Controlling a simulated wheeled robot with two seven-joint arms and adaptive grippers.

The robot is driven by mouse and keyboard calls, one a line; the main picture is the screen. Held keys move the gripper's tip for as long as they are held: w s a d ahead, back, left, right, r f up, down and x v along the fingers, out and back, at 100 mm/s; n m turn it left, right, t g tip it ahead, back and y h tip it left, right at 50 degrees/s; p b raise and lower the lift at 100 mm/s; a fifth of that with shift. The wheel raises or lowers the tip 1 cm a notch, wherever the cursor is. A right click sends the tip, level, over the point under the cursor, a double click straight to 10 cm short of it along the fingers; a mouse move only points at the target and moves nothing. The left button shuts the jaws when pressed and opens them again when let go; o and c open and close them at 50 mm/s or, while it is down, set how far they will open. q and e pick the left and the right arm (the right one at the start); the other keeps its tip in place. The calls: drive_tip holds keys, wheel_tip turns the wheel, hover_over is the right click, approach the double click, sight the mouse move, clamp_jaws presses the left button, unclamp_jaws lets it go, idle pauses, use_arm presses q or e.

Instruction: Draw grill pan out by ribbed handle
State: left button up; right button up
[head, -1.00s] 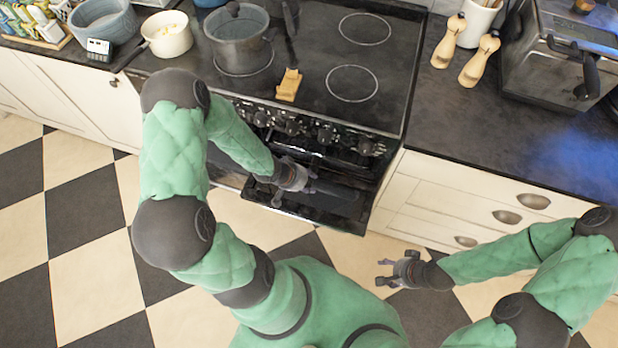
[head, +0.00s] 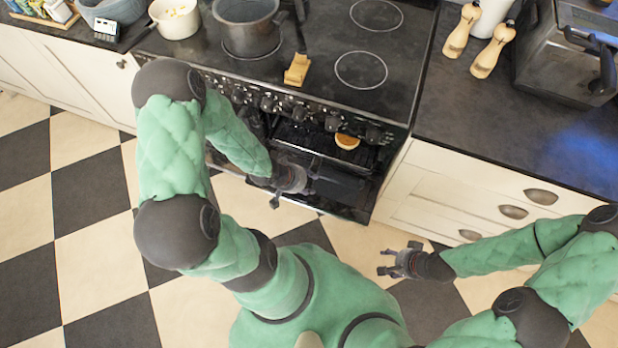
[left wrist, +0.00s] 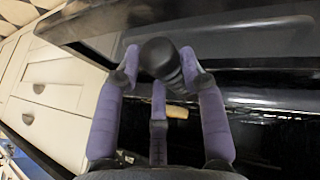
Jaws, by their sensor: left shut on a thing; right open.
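The dark grill pan (head: 308,139) shows in the open compartment under the hob in the head view, with its front edge towards my left gripper. Its black ribbed handle (left wrist: 163,60) shows between the purple fingers in the left wrist view. My left gripper (head: 297,184) is shut on that handle, in front of the compartment. The fingers hide part of the handle. A round tan piece of food, like bread (head: 347,141), sits at the right of the pan. My right gripper (head: 398,262) is open and empty over the floor.
The lowered dark oven flap (head: 345,190) lies below the pan. A row of knobs (head: 285,107) runs above the compartment. White drawers (head: 470,200) stand to the right. A grey pot (head: 247,28) and wooden utensil (head: 297,69) are on the hob. The checkered floor in front is clear.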

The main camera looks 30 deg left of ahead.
use_arm(q)
drive_tip(key=s+d, duration=0.2)
drive_tip(key=s, duration=0.7)
drive_tip(key=o, duration=0.7)
drive_tip(key=shift+s+d, duration=0.1)
drive_tip(key=shift+c, duration=0.2)
drive_tip(key=o, duration=0.5)
drive_tip(key=s+d, duration=0.2)
drive_tip(key=s, duration=0.6)
drive_tip(key=shift+s, duration=0.3)
idle(0.5)
idle(0.5)
